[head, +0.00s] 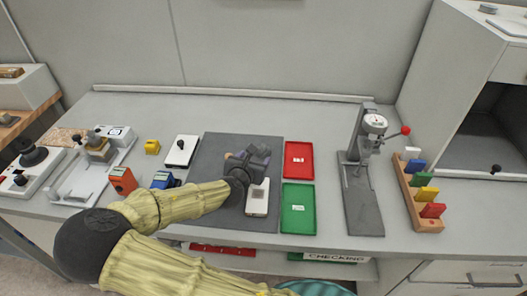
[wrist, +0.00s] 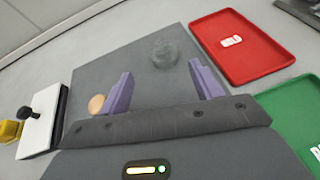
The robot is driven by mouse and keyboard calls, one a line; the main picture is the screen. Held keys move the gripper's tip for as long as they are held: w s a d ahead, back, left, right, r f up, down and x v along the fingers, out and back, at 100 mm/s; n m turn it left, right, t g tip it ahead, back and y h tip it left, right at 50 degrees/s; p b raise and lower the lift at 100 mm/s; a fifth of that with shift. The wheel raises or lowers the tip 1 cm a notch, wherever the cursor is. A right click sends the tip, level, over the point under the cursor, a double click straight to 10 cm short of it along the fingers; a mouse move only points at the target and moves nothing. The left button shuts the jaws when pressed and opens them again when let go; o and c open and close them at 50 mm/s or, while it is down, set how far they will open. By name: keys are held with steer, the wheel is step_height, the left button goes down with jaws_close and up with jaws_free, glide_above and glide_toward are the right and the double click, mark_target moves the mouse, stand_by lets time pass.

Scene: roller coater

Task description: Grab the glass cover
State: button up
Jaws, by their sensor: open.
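The glass cover (wrist: 164,53) is a small, clear, round piece, faint against the dark grey mat (wrist: 95,62). In the wrist view it rests on the mat, just past my fingertips and roughly between their lines. In the head view I cannot make it out; my gripper (head: 249,152) is over that part of the mat (head: 215,150). My gripper shows in the wrist view (wrist: 161,70) with its two purple fingers spread wide apart. Nothing is between them. A tan round piece (wrist: 97,104) shows beside the left finger, partly hidden.
A red tray (head: 299,160) and a green tray (head: 298,209) lie right of the mat. Farther right are a dial gauge stand (head: 363,190) and a wooden rack (head: 418,198) of coloured pieces. A white pad (head: 181,151) and yellow block (head: 152,147) lie left.

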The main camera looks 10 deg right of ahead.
mark_target(264, 148)
steer(key=shift+x, duration=2.75)
steer(key=shift+d, duration=0.1)
steer(key=p+x, duration=0.1)
steer(key=x, duration=0.4)
steer(key=shift+d, duration=0.2)
steer(key=shift+a, duration=0.1)
steer(key=shift+s, duration=0.15)
steer(key=shift+d, duration=0.2)
